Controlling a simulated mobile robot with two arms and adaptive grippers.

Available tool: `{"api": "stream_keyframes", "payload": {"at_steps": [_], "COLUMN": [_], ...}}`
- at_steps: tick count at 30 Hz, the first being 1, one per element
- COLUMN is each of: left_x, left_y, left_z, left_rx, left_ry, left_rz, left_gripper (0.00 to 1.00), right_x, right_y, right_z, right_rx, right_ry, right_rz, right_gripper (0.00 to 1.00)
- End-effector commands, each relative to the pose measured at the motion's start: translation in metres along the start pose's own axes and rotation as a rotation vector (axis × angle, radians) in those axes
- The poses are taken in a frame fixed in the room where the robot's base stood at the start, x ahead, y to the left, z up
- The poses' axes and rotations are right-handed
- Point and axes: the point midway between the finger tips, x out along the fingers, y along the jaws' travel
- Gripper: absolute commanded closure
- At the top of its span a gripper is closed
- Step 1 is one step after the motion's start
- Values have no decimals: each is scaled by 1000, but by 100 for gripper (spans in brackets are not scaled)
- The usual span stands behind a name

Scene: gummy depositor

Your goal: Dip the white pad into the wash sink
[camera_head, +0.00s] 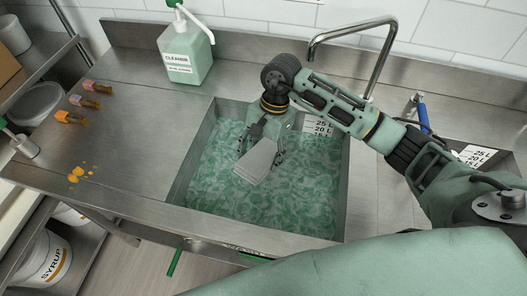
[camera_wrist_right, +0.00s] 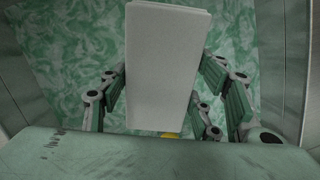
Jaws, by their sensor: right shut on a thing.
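The white pad (camera_head: 257,161) is held by my right gripper (camera_head: 264,143), whose fingers are shut on its two sides. In the right wrist view the pad (camera_wrist_right: 164,65) stands out from between the fingers of the gripper (camera_wrist_right: 165,90). The pad is over the wash sink (camera_head: 181,187), which holds green, rippled water (camera_head: 300,189). Whether the pad's lower end touches the water I cannot tell. My left gripper is not in view.
A green cleaner bottle (camera_head: 186,58) stands behind the sink. A tall faucet (camera_head: 385,45) arches at the back right. Several small orange-and-pink items (camera_head: 70,117) and orange spots (camera_head: 76,178) lie on the left counter.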

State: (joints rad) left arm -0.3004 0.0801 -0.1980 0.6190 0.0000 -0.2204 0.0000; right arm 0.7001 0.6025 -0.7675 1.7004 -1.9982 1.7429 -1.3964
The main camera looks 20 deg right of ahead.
Motion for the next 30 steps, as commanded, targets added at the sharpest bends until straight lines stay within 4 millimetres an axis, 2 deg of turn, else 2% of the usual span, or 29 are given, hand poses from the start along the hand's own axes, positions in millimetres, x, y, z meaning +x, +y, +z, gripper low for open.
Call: {"api": "stream_keyframes", "payload": {"at_steps": [1,21,30], "left_x": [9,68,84], "left_y": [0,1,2], "left_z": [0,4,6], "left_rx": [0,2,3], "left_ry": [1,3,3], "left_rz": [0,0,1], "left_gripper": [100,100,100], "right_x": [9,69,87], "right_y": [0,0,0], "right_z": [-1,-1,0], "right_rx": [-1,-1,0], "right_ry": [0,1,0], "right_rz": [0,0,-1], "right_gripper": [63,63,63]}}
